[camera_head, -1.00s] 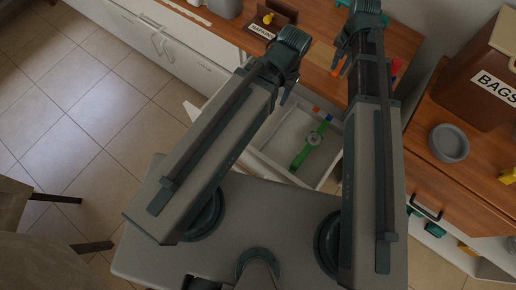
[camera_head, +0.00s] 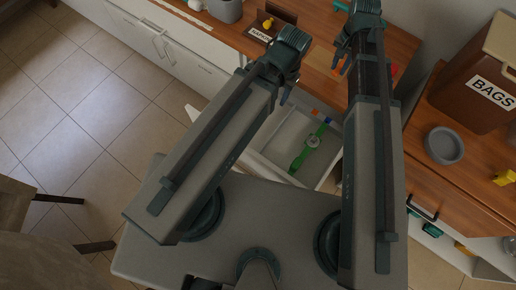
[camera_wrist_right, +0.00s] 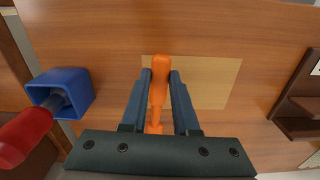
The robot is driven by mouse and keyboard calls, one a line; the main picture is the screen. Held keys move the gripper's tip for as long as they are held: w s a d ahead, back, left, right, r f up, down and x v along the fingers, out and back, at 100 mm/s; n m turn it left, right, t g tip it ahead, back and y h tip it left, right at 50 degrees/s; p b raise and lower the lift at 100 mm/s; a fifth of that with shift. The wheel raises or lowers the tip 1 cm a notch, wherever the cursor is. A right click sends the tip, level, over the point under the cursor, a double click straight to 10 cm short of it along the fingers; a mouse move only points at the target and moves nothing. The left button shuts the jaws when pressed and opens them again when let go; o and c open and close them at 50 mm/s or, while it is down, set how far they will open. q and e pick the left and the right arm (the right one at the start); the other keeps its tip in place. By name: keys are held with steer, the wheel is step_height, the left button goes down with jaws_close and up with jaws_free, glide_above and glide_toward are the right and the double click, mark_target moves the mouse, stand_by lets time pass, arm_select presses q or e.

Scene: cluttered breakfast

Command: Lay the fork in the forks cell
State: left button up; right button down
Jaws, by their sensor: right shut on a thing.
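My right gripper (camera_wrist_right: 158,88) is shut on an orange-handled thing (camera_wrist_right: 158,75), which I take to be the fork. Its far end is hidden. It is over a pale tan patch (camera_wrist_right: 205,80) on the wooden counter. In the head view my right gripper (camera_head: 341,60) is above the counter, beyond the open drawer. My left gripper (camera_head: 286,90) hangs over the drawer's far left side, and its finger gap is not clear. No forks label is readable.
A blue holder (camera_wrist_right: 68,88) with a red-handled thing (camera_wrist_right: 25,135) stands left in the wrist view. A napkins box (camera_head: 259,37) and grey container (camera_head: 226,10) are at the back. A grey bowl (camera_head: 443,146) and brown bags box (camera_head: 478,80) stand on the right counter.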

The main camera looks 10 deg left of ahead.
steer(key=shift+r+p, duration=1.2)
steer(key=shift+r, duration=0.25)
steer(key=shift+s+f, duration=0.1)
